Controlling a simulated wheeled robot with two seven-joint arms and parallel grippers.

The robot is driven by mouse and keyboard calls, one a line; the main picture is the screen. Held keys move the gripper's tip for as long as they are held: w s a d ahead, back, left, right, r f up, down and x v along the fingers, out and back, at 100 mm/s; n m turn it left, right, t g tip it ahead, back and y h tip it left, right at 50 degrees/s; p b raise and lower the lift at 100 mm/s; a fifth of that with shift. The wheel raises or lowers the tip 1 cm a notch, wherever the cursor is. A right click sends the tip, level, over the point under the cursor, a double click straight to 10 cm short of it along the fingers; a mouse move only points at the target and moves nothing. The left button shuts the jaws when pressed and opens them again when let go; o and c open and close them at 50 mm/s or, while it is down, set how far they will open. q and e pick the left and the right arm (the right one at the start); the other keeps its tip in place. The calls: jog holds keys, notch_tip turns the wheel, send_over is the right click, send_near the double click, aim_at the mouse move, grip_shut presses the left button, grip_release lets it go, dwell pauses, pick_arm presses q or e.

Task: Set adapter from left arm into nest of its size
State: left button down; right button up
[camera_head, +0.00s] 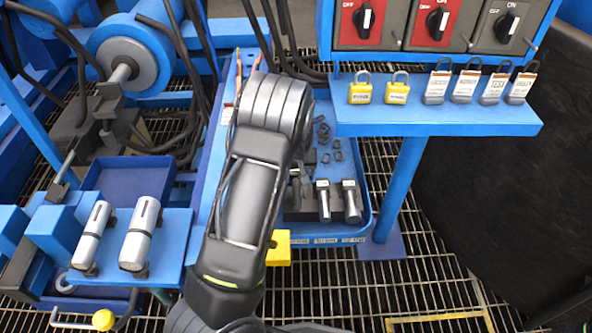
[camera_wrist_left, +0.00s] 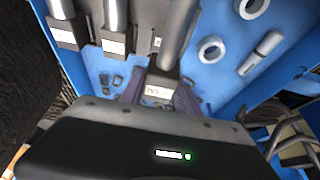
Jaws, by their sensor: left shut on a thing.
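My left arm crosses the head view from the bottom, and its wrist hides much of the blue tray (camera_head: 366,205). The left gripper (camera_wrist_left: 158,98) shows in the wrist view, its fingers shut on a dark labelled block, the adapter (camera_wrist_left: 162,84). A silver cylinder (camera_wrist_left: 181,30) stands in line with it; I cannot tell whether they are joined. In the head view the adapter and fingertips are mostly hidden behind the arm. Two silver cylinders with dark parts (camera_head: 323,200) (camera_head: 351,201) stand in the tray to the right. Small labels (camera_head: 326,240) line its front edge. My right gripper is not in view.
A blue shelf (camera_head: 440,118) with padlocks and a red and grey switch panel overhang the tray's right. Small dark clips (camera_head: 324,134) lie in the tray. Rings (camera_wrist_left: 211,50) show in the wrist view. Two silver cylinders (camera_head: 140,235) lie on a left-hand blue stand.

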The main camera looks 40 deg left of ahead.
pick_arm(q)
jog(key=shift+w+f+b, duration=0.1)
jog(key=shift+f+b, duration=1.45)
jog(key=shift+f, duration=0.35)
jog(key=shift+f+b, duration=0.45)
jog(key=shift+f, duration=0.35)
jog(key=shift+f, duration=0.45)
jog(key=shift+f+b, duration=0.3)
